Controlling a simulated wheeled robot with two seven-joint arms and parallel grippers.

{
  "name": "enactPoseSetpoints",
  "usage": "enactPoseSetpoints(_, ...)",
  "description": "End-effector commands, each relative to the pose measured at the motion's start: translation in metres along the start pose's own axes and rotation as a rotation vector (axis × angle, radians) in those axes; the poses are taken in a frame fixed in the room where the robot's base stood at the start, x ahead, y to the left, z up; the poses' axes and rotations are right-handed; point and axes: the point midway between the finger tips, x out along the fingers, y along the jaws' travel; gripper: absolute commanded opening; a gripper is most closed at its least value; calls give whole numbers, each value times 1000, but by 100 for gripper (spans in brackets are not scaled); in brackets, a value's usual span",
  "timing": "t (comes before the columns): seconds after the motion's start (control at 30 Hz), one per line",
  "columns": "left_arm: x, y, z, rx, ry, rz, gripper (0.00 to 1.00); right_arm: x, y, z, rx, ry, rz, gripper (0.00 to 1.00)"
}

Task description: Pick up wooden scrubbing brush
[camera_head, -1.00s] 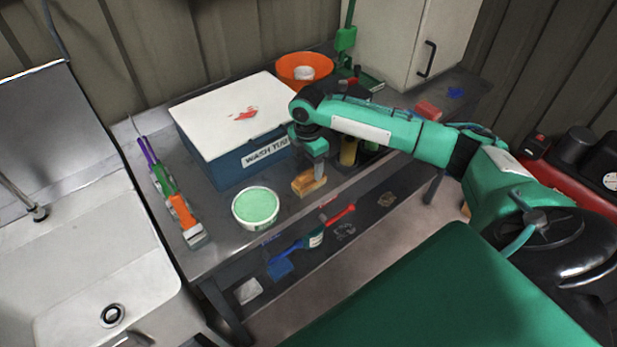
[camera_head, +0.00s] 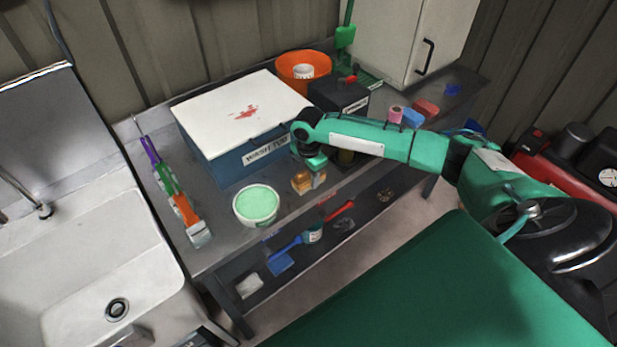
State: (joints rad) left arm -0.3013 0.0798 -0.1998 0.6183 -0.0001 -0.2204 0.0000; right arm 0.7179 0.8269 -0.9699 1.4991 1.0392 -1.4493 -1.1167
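The wooden scrubbing brush (camera_head: 301,182) is a small tan-orange block on the grey bench top, near its front edge. It sits just right of the bowl of green liquid and in front of the wash tub. My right gripper (camera_head: 311,178) points down at the brush, with its fingers low and overlapping the brush in the picture. A grey finger shows at the brush's right side; the other is hard to make out. I cannot tell whether the fingers are closed on it. My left gripper is out of view.
The blue wash tub (camera_head: 224,155) with a white lid stands close behind the brush. The green bowl (camera_head: 257,206) is close on the left. A lower shelf holds a blue brush (camera_head: 300,241).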

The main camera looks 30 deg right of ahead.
Motion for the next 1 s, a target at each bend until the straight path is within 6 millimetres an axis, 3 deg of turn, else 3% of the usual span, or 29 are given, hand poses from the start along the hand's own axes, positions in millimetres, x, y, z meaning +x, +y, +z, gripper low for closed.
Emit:
enactPoseSetpoints(0.37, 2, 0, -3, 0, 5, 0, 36, -4, 1, 0, 0, 0, 2, 19)
enactPoseSetpoints(0.57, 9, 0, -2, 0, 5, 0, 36, -26, 1, 1, 1, 0, 5, 19)
enactPoseSetpoints(0.67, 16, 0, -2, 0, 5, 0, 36, -48, 2, 0, 0, 0, 6, 19)
enactPoseSetpoints(1.0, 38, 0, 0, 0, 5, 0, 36, -145, 1, 0, 0, 0, 6, 19)
